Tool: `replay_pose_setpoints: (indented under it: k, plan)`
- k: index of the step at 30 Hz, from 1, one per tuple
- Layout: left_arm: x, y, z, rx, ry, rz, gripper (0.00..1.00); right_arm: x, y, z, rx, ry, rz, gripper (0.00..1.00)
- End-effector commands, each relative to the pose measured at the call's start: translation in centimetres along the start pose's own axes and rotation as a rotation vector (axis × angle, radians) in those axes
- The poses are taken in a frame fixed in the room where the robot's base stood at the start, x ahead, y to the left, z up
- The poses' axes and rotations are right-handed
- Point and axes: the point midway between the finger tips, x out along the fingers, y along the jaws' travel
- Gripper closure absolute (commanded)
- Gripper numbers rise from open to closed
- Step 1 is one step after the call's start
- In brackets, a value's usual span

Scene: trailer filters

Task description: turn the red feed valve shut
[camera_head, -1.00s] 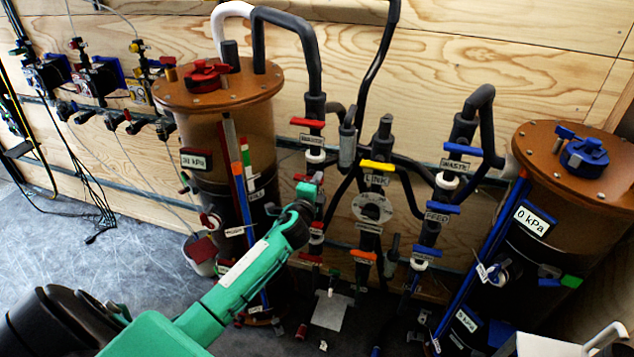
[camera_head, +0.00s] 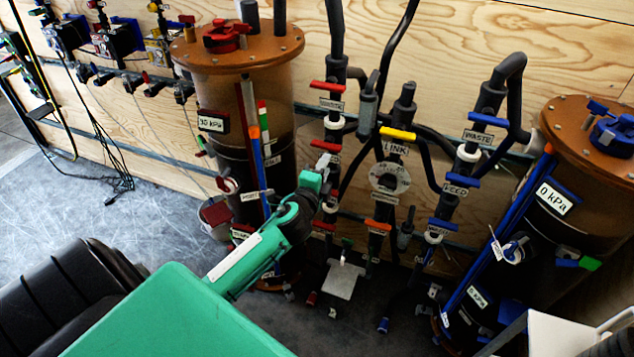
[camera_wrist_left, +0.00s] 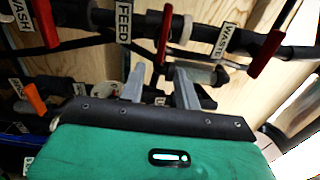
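The red feed valve handle (camera_head: 327,146) is on the left pipe column, below the red waste handle (camera_head: 328,86). It lies crosswise to its pipe. In the left wrist view the feed handle (camera_wrist_left: 163,35) is beside the FEED label (camera_wrist_left: 124,18). My left gripper (camera_head: 325,168) is at this column, just below the handle in the head view, and hides the label there. In the left wrist view its two fingers (camera_wrist_left: 160,75) are apart with nothing between them. The handle's near end shows just ahead of the gap; I cannot tell whether they touch. My right gripper is not in view.
The red wash handle (camera_wrist_left: 47,20) and the waste handle (camera_wrist_left: 265,55) flank the feed handle. A yellow link handle (camera_head: 397,133) and blue valves (camera_head: 462,180) stand to the right. Tanks stand left (camera_head: 275,85) and right (camera_head: 570,150). Floor at left is mostly clear.

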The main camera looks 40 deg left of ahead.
Motion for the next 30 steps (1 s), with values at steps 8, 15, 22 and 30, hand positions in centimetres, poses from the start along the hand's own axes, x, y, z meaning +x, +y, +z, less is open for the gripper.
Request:
replay_pose_setpoints:
  k: [8,15,22,30]
  plan:
    - [-4.0,0.1,0.0,0.001,0.0,0.001,0.67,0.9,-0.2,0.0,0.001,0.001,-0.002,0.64]
    - [-4.9,0.0,0.0,0.001,-0.001,0.0,0.67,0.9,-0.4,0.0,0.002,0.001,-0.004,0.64]
    - [-4.9,0.0,0.0,0.001,0.0,0.0,0.67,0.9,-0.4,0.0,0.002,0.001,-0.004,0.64]
    - [-4.8,0.2,0.0,-0.001,0.0,0.003,0.67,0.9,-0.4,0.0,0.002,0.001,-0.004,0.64]
